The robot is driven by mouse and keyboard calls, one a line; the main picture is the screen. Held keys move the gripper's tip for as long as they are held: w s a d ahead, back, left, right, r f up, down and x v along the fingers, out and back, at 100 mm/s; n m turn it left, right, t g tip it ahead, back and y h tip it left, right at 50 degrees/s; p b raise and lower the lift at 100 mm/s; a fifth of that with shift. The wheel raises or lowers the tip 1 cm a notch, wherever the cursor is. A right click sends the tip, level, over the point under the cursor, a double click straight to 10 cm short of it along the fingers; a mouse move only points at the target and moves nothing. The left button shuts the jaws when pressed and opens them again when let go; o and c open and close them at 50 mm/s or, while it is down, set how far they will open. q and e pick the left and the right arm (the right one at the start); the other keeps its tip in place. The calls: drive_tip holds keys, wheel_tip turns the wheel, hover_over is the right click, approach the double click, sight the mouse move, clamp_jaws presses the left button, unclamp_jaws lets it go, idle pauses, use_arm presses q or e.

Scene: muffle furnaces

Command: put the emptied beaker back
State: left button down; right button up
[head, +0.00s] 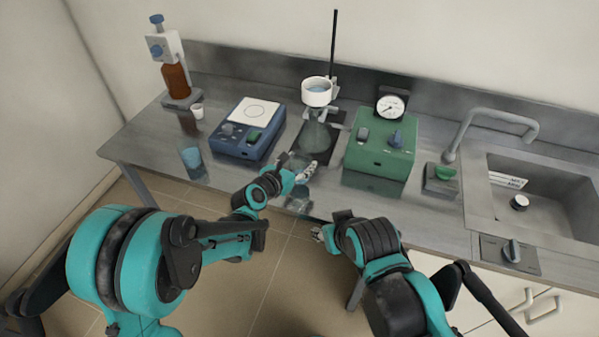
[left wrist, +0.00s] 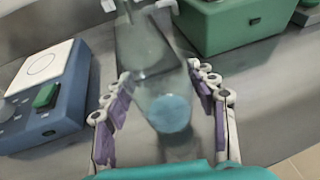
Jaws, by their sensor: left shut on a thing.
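My left gripper (head: 303,176) is at the front edge of the bench, in front of the filter flask. In the left wrist view its fingers (left wrist: 162,100) are shut on a clear glass beaker (left wrist: 165,88), with a pale blue round patch at its lower end. In the head view the beaker is faint and partly hidden by the gripper; I cannot tell whether it touches the bench.
A blue device (head: 247,142) with a white top stands left, a green pump box (head: 380,152) with a gauge right. A glass with blue contents (head: 193,161) is near the left front edge. A small white cup (head: 197,110) and bottle dispenser (head: 174,77) stand behind. A sink (head: 535,205) is right.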

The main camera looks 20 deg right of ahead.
sight(300, 171)
use_arm(q)
wheel_tip(300, 171, down, 4)
drive_tip(key=shift+r+b, duration=0.25)
drive_tip(key=shift+b, duration=0.45)
drive_tip(key=shift+r, duration=0.15)
drive_tip(key=c, duration=0.9)
unclamp_jaws()
drive_tip(key=shift+f, duration=0.2)
drive_tip(key=o, duration=0.4)
drive_tip(key=shift+r, duration=0.15)
